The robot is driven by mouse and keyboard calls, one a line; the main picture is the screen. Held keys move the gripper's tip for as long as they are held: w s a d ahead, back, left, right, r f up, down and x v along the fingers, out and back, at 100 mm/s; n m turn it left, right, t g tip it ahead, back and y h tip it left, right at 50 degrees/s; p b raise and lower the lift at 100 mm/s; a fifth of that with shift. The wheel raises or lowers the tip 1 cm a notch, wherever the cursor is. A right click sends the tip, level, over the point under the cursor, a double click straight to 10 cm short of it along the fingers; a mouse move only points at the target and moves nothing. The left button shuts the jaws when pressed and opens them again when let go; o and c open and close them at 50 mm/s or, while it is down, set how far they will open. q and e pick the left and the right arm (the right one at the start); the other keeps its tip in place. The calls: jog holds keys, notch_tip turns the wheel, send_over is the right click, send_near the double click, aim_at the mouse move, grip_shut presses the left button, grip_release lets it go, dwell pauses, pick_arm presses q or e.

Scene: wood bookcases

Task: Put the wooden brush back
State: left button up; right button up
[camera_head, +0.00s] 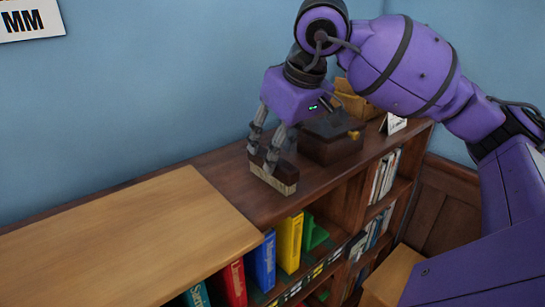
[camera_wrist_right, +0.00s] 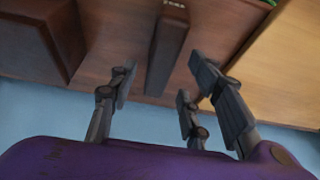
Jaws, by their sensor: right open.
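The wooden brush (camera_head: 286,179) has a dark brown back and pale bristles. It stands bristles down on the dark wood top of the bookcase (camera_head: 228,178). My right gripper (camera_head: 262,157) points down over the brush, with its fingers open. In the right wrist view, the brush (camera_wrist_right: 167,48) is a long dark block with small lettering at its far end. It lies between the open fingers (camera_wrist_right: 165,85), and I see gaps on both sides. My left gripper is not in view.
A dark box (camera_head: 330,143) stands just right of the brush, with a yellow-brown box (camera_head: 358,100) and a small white card (camera_head: 393,124) beyond. The lighter wood top (camera_head: 120,245) at left is clear. Coloured binders (camera_head: 289,242) and books fill the shelves below.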

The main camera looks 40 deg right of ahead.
jog(key=v, duration=0.8)
